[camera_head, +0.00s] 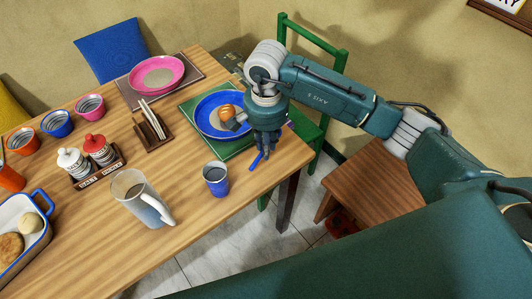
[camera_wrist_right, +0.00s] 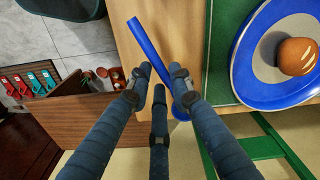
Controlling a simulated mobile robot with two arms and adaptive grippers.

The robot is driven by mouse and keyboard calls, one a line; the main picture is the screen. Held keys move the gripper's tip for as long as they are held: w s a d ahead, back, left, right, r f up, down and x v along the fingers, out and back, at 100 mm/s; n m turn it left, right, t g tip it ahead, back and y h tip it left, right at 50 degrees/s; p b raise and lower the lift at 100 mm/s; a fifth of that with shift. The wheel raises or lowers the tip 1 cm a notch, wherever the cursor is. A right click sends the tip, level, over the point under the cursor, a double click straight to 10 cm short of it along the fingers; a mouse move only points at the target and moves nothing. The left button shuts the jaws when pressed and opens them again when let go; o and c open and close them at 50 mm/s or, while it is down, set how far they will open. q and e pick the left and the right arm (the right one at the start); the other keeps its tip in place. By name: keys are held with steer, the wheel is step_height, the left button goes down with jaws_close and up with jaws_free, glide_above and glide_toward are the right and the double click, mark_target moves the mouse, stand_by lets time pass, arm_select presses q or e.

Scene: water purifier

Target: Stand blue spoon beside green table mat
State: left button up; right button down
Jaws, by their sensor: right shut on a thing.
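The blue spoon (camera_head: 257,160) shows in the head view below my right gripper (camera_head: 264,142), near the table's right edge. In the right wrist view the spoon (camera_wrist_right: 150,46) runs slanted between the fingers of my right gripper (camera_wrist_right: 162,82), which is shut on it. The green table mat (camera_head: 236,151) lies under a blue plate (camera_head: 204,122) with a bun (camera_head: 227,112) on it. The mat (camera_wrist_right: 220,45) is to the right of the spoon in the wrist view, apart from it. My right gripper hides part of the mat's right side in the head view. My left gripper is not in view.
A blue cup (camera_head: 216,180) and a clear pitcher (camera_head: 140,199) stand in front of the mat. A wooden holder (camera_head: 152,131) is to its left. A green chair (camera_head: 312,85) stands behind my right arm. Bare table (camera_wrist_right: 190,20) shows between spoon and mat.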

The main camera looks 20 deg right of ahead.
mark_target(266, 163)
steer(key=shift+f, duration=0.55)
step_height(266, 163, down, 4)
steer(key=shift+r, duration=0.25)
steer(key=shift+f, duration=0.35)
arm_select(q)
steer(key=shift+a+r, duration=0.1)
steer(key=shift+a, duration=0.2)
arm_select(e)
steer(key=c, duration=1.6)
jaws_free()
steer(key=shift+r, duration=0.1)
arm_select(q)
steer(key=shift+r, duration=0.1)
arm_select(e)
steer(key=shift+o, duration=0.2)
steer(key=shift+r, duration=0.1)
steer(key=shift+r+p, duration=0.2)
steer(key=shift+p, duration=0.1)
step_height(266, 163, up, 12)
steer(key=shift+f+b, duration=0.15)
steer(key=shift+b, duration=0.95)
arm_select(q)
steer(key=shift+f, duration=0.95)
